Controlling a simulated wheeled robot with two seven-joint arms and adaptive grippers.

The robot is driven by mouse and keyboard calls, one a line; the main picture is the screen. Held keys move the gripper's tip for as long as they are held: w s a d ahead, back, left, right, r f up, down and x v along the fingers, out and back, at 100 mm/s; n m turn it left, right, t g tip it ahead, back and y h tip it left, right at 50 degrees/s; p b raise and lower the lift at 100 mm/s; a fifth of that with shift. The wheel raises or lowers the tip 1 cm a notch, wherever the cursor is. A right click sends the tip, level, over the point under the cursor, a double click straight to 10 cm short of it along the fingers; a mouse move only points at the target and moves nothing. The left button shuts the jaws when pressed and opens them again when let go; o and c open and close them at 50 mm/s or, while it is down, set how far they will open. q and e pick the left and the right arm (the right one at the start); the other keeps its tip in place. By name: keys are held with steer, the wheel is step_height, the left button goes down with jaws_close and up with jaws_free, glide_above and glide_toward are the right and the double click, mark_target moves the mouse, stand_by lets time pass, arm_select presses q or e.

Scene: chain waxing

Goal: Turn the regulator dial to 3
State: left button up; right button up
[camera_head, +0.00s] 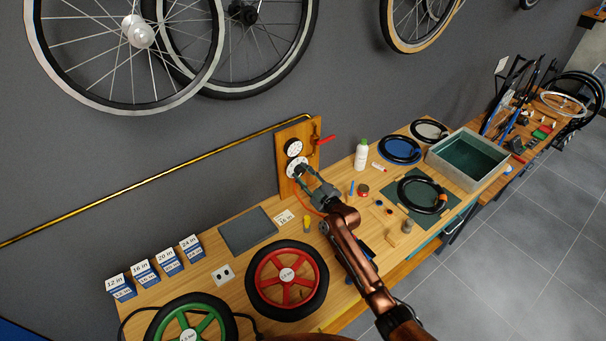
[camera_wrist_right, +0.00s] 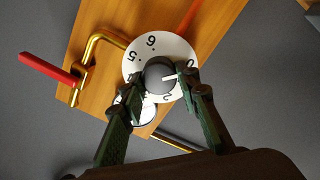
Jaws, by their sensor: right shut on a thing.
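The regulator dial (camera_head: 294,165) is a white disc on an upright wooden board (camera_head: 285,187) against the wall. My right gripper (camera_head: 304,177) reaches it from the front. In the right wrist view the dial (camera_wrist_right: 145,60) shows 6, 5, 2 and what looks like 0. Its dark round knob (camera_wrist_right: 157,73) sits between the fingers of my right gripper (camera_wrist_right: 158,84), which are shut on it. The knob's white pointer (camera_wrist_right: 171,77) aims right, between the 0 and the 2; the mark there is hidden by a finger. My left gripper is not in view.
A white gauge (camera_head: 293,147) and a red-handled lever (camera_head: 326,140) on a brass pipe are above the dial. The bench holds a red wheel (camera_head: 263,278), a white bottle (camera_head: 361,155) and a grey tub (camera_head: 436,160). A dark grey pad (camera_head: 246,231) lies left of my right arm.

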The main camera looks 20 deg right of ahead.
steer(key=shift+m, duration=0.5)
steer(key=m, duration=0.4)
steer(key=shift+m+p, duration=0.35)
steer(key=shift+m, duration=0.05)
steer(key=m, duration=0.3)
steer(key=shift+d+r, duration=0.1)
steer(key=m, duration=0.4)
steer(key=shift+g+p, duration=0.3)
steer(key=shift+p, duration=0.1)
steer(key=m, duration=0.7)
steer(key=shift+w+d, duration=0.1)
steer(key=shift+d, duration=0.05)
steer(key=m+p, duration=0.1)
steer(key=m, duration=0.5)
steer(key=shift+y, duration=0.4)
steer(key=shift+m, duration=0.3)
